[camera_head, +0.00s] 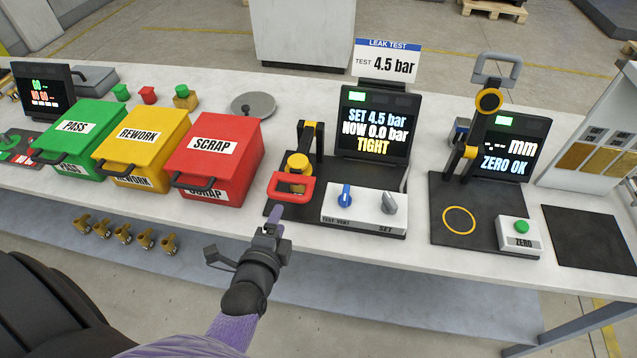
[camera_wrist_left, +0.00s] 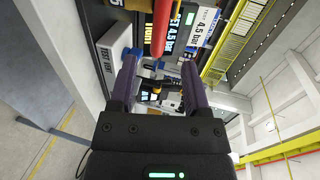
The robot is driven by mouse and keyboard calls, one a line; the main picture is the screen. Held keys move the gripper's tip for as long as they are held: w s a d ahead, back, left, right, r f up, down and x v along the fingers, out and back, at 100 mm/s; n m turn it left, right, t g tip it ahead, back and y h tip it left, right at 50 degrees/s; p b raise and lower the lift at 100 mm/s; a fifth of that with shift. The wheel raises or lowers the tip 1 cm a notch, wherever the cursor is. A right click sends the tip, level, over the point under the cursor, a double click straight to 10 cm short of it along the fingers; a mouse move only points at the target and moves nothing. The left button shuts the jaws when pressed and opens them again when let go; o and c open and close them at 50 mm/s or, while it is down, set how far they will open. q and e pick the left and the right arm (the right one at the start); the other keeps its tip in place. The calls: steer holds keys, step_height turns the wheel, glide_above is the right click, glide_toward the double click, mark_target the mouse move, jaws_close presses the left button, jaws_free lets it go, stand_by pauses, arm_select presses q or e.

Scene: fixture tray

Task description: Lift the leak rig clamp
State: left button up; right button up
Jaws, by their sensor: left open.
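The leak rig clamp has a red loop handle (camera_head: 291,189), lowered near the front of its black base, with a yellow round pad (camera_head: 298,163) and a dark post with a yellow top behind it. A brass part appears under the pad, partly hidden. My left gripper (camera_head: 272,222) is just in front of and below the red handle, apparently not holding it. In the left wrist view the left gripper (camera_wrist_left: 160,68) is open, and the red handle (camera_wrist_left: 161,28) shows beyond the fingertips. My right gripper is in neither view.
The leak test screen (camera_head: 375,127) reads 4.5 bar set, 0.0 bar now, TIGHT. A white knob box (camera_head: 364,212) stands right of the handle. The red SCRAP bin (camera_head: 213,160) stands left. Several brass fittings (camera_head: 123,233) lie at the front edge.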

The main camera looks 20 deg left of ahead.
mark_target(287, 200)
arm_select(q)
steer(key=b+x, duration=0.6)
steer(key=x, duration=0.4)
steer(key=shift+a, duration=0.1)
steer(key=shift+s, duration=0.1)
jaws_close()
steer(key=shift+f, duration=0.1)
